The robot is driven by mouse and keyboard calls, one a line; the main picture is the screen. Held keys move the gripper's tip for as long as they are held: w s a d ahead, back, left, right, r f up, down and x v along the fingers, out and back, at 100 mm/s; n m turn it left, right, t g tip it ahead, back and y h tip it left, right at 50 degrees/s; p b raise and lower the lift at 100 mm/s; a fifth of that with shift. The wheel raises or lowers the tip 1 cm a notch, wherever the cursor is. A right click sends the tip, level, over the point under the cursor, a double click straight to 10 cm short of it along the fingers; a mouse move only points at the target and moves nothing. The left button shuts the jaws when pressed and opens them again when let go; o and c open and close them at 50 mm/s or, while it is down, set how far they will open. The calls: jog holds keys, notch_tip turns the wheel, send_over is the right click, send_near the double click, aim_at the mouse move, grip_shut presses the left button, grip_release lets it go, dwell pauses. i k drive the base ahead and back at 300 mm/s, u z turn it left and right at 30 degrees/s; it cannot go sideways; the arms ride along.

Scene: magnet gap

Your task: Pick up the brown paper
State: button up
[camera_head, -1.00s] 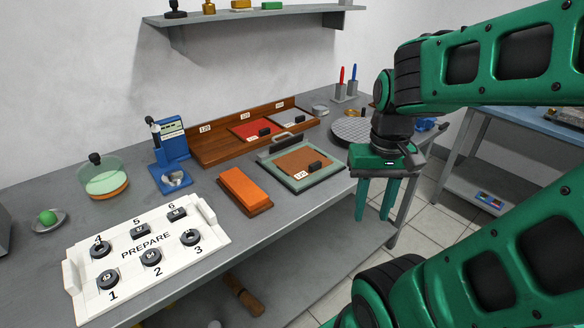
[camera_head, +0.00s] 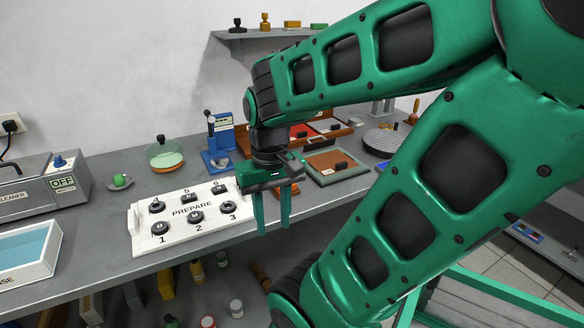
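The brown paper (camera_head: 322,161) is a flat brown sheet with a small black block on it. It lies in a light green-grey framed holder (camera_head: 346,174) on the bench, right of my gripper in the head view. My gripper (camera_head: 273,230) points down near the bench's front edge, just right of the white PREPARE tray. Its two green fingers are apart with nothing between them. My gripper and wrist hide the left part of the holder and the orange block seen earlier.
The white PREPARE tray (camera_head: 141,240) holds several black knobs. Behind are a blue device (camera_head: 215,160), a glass dish (camera_head: 164,155) and a wooden rack (camera_head: 338,132) with a red sheet (camera_head: 298,132). A grey round plate (camera_head: 385,140) lies right of the holder. A cleaner unit (camera_head: 35,188) stands left.

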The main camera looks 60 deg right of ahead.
aim_at(327, 163)
jog(key=u, duration=1)
jog(key=k, duration=2.1)
jog(key=z, duration=1.85)
jog(key=i, duration=1)
